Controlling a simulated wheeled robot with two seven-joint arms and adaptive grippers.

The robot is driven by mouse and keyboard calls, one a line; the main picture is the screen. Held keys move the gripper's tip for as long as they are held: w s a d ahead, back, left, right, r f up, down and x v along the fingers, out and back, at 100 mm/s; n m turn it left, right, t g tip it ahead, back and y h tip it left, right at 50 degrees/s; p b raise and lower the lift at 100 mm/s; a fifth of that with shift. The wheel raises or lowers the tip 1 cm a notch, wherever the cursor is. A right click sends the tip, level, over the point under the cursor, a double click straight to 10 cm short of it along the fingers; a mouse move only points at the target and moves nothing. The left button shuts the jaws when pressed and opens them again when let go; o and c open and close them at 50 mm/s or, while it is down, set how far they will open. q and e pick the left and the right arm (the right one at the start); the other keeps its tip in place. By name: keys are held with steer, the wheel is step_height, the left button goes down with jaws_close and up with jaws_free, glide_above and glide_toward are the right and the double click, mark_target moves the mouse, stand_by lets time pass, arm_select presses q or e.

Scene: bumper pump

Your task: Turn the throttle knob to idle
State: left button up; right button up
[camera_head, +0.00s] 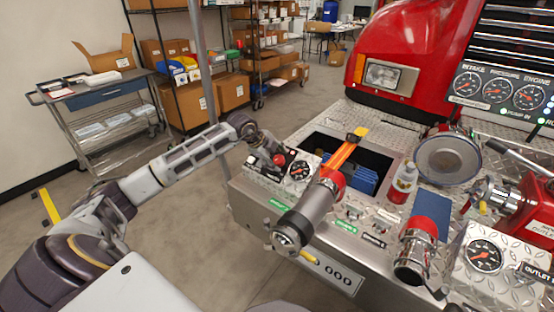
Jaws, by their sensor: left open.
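A small red knob (279,160) sits on the left end of the pump panel, beside a gauge (299,169). It looks like the throttle knob, but its label and pointer are too small to read. My left gripper (268,150) reaches in from the left and is open at the red knob. The fingers partly cover the knob, and I cannot tell whether they touch it. My right gripper is out of view.
A silver pipe with a red collar (306,215) and an orange-handled tool (345,150) stand right of the knob. An open bay (375,158) lies behind. A larger gauge panel (497,92) stands at the right.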

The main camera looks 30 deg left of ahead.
arm_select(q)
steer(key=v, duration=1.1)
stand_by(0.7)
steer(key=shift+s, duration=0.1)
